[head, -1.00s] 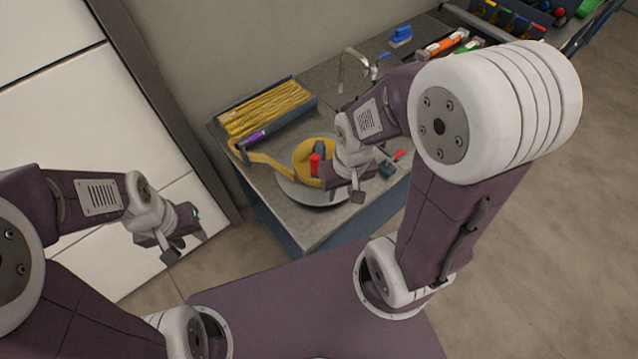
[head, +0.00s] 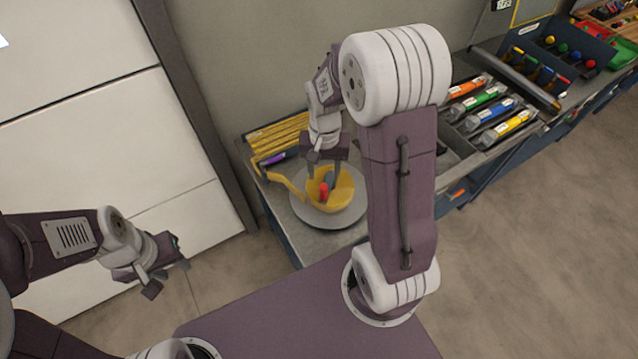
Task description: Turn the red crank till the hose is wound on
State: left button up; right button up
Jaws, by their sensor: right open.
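The red crank (head: 323,191) stands up on the yellow reel (head: 341,194), which sits on a round grey disc (head: 353,215) on the bench. The yellow hose (head: 284,183) runs from the reel toward the back left. My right gripper (head: 323,176) is directly over the reel, pointing down, with its fingers apart near the crank. I cannot tell whether it touches the crank. My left gripper (head: 167,276) hangs in the air at the lower left, away from the bench, empty with its fingers apart.
A tray of yellow strips (head: 277,136) lies at the back of the bench, with a purple object (head: 277,158) in front of it. Coloured packets (head: 490,115) and bins lie on the right. My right arm hides part of the bench. A pale wall stands left.

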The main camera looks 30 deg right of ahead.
aim_at(324, 186)
notch_tip(324, 186, down, 9)
jog(key=shift+f+p, duration=0.15)
jog(key=shift+p, duration=0.5)
jog(key=shift+s, duration=0.1)
grip_shut()
dwell(0.9)
